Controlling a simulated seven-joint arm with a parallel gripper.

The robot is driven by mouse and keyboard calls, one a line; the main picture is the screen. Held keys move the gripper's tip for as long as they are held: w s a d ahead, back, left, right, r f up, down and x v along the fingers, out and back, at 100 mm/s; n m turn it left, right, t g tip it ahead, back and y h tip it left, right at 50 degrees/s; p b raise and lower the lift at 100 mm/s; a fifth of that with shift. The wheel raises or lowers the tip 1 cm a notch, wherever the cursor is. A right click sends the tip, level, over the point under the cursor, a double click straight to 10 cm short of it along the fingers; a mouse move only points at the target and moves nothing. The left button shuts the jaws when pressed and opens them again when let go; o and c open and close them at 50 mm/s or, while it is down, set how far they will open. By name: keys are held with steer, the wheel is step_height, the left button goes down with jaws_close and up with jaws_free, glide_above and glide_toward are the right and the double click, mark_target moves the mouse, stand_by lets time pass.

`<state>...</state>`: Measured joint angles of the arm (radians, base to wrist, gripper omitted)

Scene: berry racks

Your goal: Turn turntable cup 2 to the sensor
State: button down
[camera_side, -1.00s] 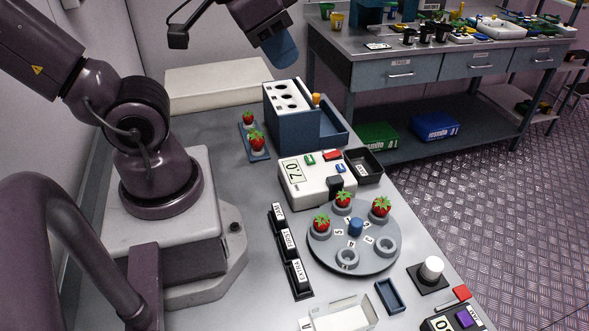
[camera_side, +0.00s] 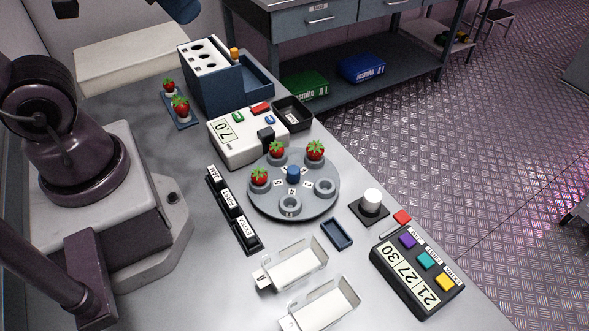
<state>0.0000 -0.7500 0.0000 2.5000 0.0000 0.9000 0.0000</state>
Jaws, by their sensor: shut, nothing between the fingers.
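The grey round turntable (camera_side: 268,208) stands on the bench and carries several ring cups around a blue centre knob (camera_side: 293,173). Strawberries sit in the left cup (camera_side: 260,177), the back cup (camera_side: 277,151) and the back-right cup (camera_side: 316,150). The front cup (camera_side: 290,207) and the right cup (camera_side: 325,187) are empty. The back cup is closest to the dark sensor block (camera_side: 266,138) on the white meter (camera_side: 240,150), whose display reads 7.0. My gripper's fingers are out of view; only a blue part of my arm shows at the top.
A label rack (camera_side: 235,212) stands left of the turntable. In front are a small blue tray (camera_side: 337,234) and clear boxes (camera_side: 292,268). A white knob (camera_side: 372,200) and a button panel (camera_side: 418,275) are at right. A blue rack (camera_side: 215,75) and black bin (camera_side: 292,113) stand behind.

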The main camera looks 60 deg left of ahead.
steer(key=c, duration=1.5)
jaws_free()
steer(key=shift+c, duration=0.2)
steer(key=o, duration=0.4)
steer(key=shift+w+d+f, duration=0.1)
steer(key=shift+d+f, duration=0.1)
steer(key=shift+f, duration=0.2)
steer(key=shift+c, duration=0.2)
steer(key=o, duration=0.3)
steer(key=w+f+g, duration=0.1)
steer(key=w+d+f+g, duration=0.1)
steer(key=f, duration=0.1)
steer(key=f+g, duration=0.1)
steer(key=shift+w+d+f+m, duration=0.3)
steer(key=shift+w+d+f, duration=0.05)
steer(key=shift+w+f, duration=0.05)
steer(key=n+g, duration=0.3)
steer(key=n, duration=0.5)
glide_above(293, 169)
step_height(293, 169, down, 14)
step_height(293, 169, down, 13)
steer(key=shift+f, duration=0.1)
